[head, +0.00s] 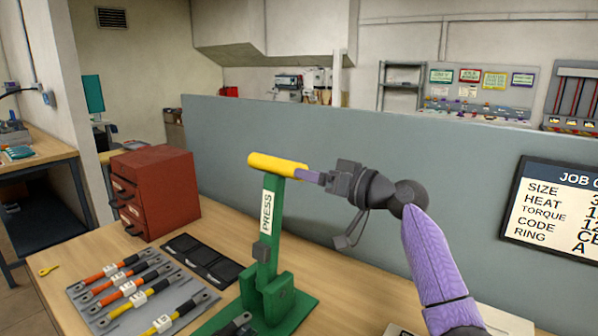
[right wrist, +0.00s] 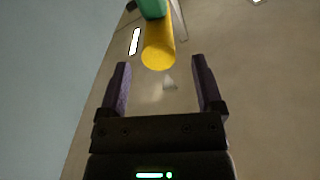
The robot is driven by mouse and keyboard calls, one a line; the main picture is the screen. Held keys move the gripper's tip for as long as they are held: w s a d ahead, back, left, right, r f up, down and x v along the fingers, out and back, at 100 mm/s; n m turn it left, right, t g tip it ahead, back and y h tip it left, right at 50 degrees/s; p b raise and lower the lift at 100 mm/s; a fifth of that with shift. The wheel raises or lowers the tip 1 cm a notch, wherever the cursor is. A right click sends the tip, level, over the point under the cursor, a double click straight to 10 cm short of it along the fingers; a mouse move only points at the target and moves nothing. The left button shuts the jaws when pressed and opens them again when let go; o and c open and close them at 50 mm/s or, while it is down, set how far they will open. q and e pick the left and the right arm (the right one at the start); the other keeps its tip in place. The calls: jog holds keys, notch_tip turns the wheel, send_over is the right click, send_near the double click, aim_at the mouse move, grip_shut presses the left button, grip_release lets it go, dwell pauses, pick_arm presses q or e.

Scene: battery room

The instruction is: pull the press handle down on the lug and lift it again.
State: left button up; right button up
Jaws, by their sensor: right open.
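The green press (head: 272,235), labelled PRESS, stands upright on the bench, with its yellow handle (head: 272,164) raised across its top. My right gripper (head: 306,175) is at the handle's right end, its fingers pointing left toward it. In the right wrist view the handle's round end (right wrist: 158,55) lies ahead, roughly between the tips of the two spread fingers (right wrist: 161,64); no grip on it shows. A dark ram (head: 262,251) hangs on the post. A dark cable piece (head: 236,324) lies at the press's base; its lug cannot be made out. My left gripper is out of view.
A grey tray (head: 76,290) of labelled cables lies left of the press. Behind it are black mats (head: 203,262) and a red drawer cabinet (head: 170,185). A grey partition (head: 400,165) stands behind the bench, with a job board (head: 555,205) at right.

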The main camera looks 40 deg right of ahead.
jog(key=x, duration=0.4)
jog(key=shift+f, duration=0.1)
grip_shut()
dwell(0.3)
